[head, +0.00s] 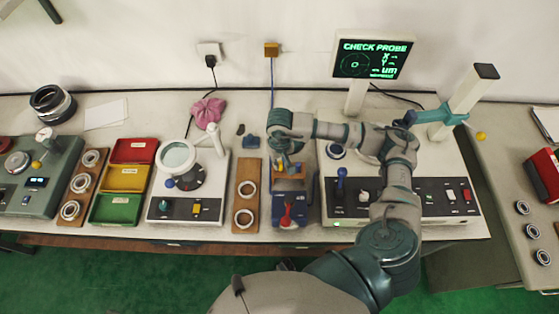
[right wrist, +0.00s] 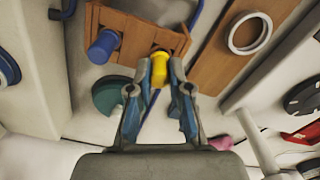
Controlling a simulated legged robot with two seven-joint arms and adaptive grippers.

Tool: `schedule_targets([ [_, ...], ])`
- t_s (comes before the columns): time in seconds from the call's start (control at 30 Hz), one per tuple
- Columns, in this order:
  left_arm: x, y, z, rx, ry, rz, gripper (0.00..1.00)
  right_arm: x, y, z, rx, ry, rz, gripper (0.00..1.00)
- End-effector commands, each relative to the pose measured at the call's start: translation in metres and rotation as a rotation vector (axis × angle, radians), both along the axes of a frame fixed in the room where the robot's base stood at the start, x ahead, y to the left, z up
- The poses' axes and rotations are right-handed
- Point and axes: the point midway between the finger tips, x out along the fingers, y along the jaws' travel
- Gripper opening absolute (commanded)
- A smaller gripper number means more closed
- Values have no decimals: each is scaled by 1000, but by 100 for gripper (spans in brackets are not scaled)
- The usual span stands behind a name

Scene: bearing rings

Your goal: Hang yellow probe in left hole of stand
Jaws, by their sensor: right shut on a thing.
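My right gripper (head: 287,167) is over the small wooden stand (head: 292,184), and its fingers are shut on the yellow probe (right wrist: 161,68). In the right wrist view the gripper (right wrist: 159,80) comes in from below. The yellow probe there is at the edge of the wooden stand (right wrist: 140,32), on the side that is left in the head view. I cannot tell whether it rests in the hole or is still clear of it. A blue probe (right wrist: 104,45) sits at the other side of the stand. My left gripper is out of view.
A blue fixture with a red part (head: 289,210) is in front. The white measuring machine (head: 345,205) stands right, beneath my arm. A pink cloth bag (head: 208,112) lies behind, left.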

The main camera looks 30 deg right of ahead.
Motion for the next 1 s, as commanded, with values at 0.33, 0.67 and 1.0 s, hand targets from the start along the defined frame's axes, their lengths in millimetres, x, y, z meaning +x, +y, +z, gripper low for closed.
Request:
schedule_targets([
  [0.33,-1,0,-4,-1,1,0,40,0,0,-4,0,0,0,0],
  [0.67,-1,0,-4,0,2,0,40,0,0,-4,0,0,0,48],
  [1.0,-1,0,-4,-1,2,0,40,1,0,16,1,-5,0,48],
])
